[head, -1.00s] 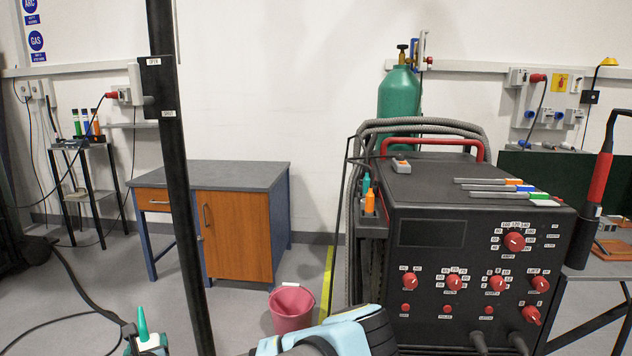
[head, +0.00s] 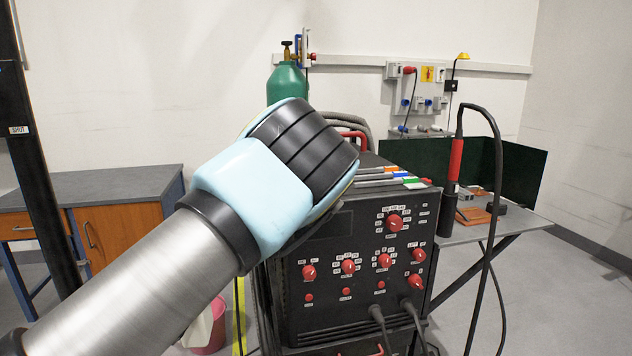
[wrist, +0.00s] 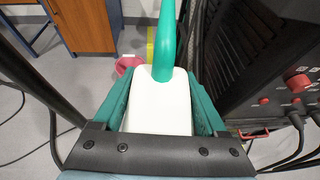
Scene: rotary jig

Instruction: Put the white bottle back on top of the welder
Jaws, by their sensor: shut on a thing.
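In the wrist view the white bottle (wrist: 158,108) with its teal nozzle (wrist: 165,45) sits between the green fingers of my gripper (wrist: 162,85), which is shut on it. The bottle appears roughly upright, to the left of the welder. The welder (head: 325,322) is a black box with red knobs in the head view; its side and front edge also show in the wrist view (wrist: 245,50). My arm covers the left part of the welder's top in the head view. My gripper and the bottle are not clearly seen there.
A green gas cylinder (head: 287,80) stands behind. A torch (head: 455,160) on a black cable rises at right. A pink bucket (wrist: 122,66) is on the floor. A wooden cabinet (head: 98,235) stands left.

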